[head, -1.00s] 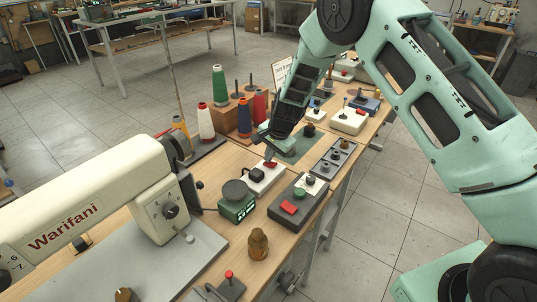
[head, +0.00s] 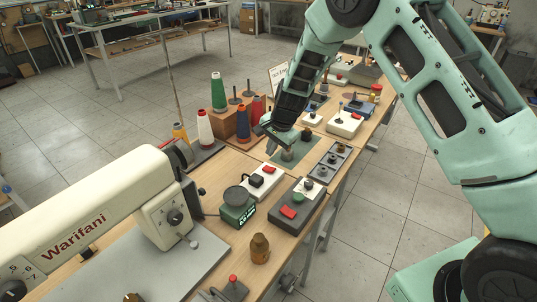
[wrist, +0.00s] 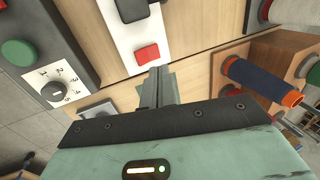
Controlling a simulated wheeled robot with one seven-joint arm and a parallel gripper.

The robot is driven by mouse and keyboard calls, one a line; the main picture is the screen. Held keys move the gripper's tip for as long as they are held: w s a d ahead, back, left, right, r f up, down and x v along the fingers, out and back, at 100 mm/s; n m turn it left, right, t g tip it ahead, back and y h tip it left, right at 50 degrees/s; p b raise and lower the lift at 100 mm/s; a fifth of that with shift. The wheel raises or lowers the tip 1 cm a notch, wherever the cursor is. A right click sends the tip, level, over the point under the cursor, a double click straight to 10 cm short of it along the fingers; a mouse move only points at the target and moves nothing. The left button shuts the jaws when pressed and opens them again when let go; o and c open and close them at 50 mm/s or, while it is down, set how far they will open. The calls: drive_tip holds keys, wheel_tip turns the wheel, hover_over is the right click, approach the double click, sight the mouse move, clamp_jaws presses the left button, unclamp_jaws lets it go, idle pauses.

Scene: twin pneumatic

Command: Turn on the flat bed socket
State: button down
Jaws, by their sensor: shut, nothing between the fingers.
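The white socket strip (head: 259,188) lies on the bench beside the sewing machine, with a black plug (head: 256,181) in it. Its red switch (head: 269,169) is at the far end. In the wrist view the white strip (wrist: 118,22) runs up from the centre, with the red switch (wrist: 147,53) just beyond my fingertips. My gripper (wrist: 159,72) is shut and empty, apart from the switch. In the head view my gripper (head: 272,146) is beyond the strip's far end. I cannot tell from the switch's look whether it is on.
A dark control box (head: 283,212) with a red switch and green button stands right of the strip. Thread spools (head: 243,124) stand beyond, left of my gripper. The sewing machine (head: 90,222) fills the lower left.

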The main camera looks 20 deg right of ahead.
wheel_tip(320, 180, up, 9)
drive_tip(key=shift+f+b, duration=0.2)
drive_tip(key=shift+b, duration=0.25)
drive_tip(key=s+a+r+n+g, duration=0.1)
drive_tip(key=s+a+r+n, duration=0.2)
drive_tip(key=s, duration=0.4)
drive_tip(key=s+a+r+n+y, duration=0.1)
drive_tip(key=s+a+r+n, duration=0.2)
drive_tip(key=s, duration=0.4)
drive_tip(key=s+a+r+n+g, duration=0.1)
drive_tip(key=s+a+n, duration=0.2)
drive_tip(key=s+a, duration=0.3)
drive_tip(key=s+d+n+h, duration=0.2)
drive_tip(key=s+n, duration=0.7)
drive_tip(key=s, duration=1.2)
drive_tip(key=shift+d+r+g, duration=0.4)
drive_tip(key=shift+d+r, duration=0.05)
drive_tip(key=shift+d, duration=0.35)
